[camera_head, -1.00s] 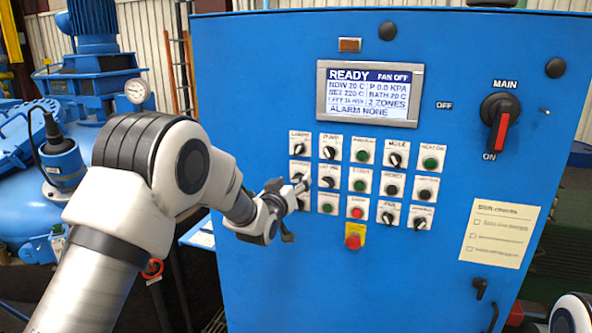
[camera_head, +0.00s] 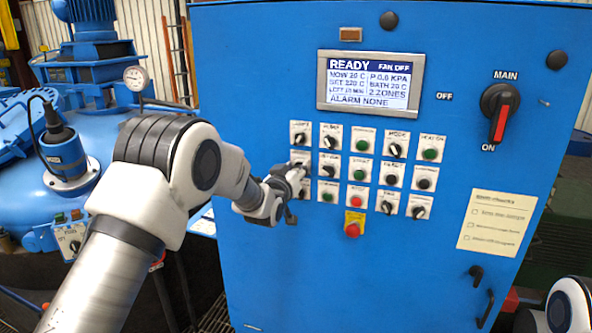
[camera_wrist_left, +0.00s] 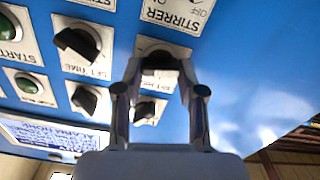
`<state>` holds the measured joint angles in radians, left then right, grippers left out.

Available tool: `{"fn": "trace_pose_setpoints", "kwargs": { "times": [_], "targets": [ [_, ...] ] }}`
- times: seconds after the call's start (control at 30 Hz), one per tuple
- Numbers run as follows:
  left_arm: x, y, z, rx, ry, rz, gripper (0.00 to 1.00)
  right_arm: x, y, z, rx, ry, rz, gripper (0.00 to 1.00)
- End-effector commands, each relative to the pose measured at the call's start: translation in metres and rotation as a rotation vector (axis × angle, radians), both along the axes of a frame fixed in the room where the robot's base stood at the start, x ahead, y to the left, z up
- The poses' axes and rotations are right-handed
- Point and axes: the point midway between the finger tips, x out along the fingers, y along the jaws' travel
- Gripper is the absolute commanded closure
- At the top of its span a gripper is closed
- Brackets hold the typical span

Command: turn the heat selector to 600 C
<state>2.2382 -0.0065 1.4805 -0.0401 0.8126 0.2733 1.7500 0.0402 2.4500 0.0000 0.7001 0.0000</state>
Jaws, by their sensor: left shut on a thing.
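My left gripper (camera_head: 297,178) is at the left column of the blue cabinet's control panel, over the second row. In the left wrist view, its two fingers (camera_wrist_left: 160,72) are closed around the dark knob of a selector (camera_wrist_left: 158,60). The selector's white plate shows behind the fingers, but its label is partly hidden and upside down. The knob's pointing direction cannot be read. The display (camera_head: 368,82) reads READY, FAN OFF, NOW 20 C, SET 220 C and ALARM NONE. My right gripper is out of view.
A red stop button (camera_head: 352,229) is below the rows. The red MAIN switch (camera_head: 500,115) is at the right. Blue vessels stand at the left.

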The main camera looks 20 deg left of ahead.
Motion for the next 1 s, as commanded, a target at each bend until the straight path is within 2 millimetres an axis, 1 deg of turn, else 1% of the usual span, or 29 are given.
{"fn": "trace_pose_setpoints", "kwargs": {
  "times": [0.17, 0.37, 0.7, 1.0],
  "targets": [
    [0.000, 0.000, -0.002, 0.058, -0.006, 0.000, 0.95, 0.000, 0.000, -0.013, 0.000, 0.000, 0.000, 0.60],
    [0.000, -0.001, -0.004, 0.186, -0.011, 0.000, 0.95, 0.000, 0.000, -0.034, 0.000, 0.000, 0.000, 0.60],
    [0.000, -0.003, -0.004, 0.498, -0.023, 0.001, 0.95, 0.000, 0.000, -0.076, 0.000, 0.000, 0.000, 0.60],
    [0.000, -0.004, -0.004, 0.782, -0.033, 0.002, 0.95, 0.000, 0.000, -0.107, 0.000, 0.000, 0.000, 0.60]
  ]
}}
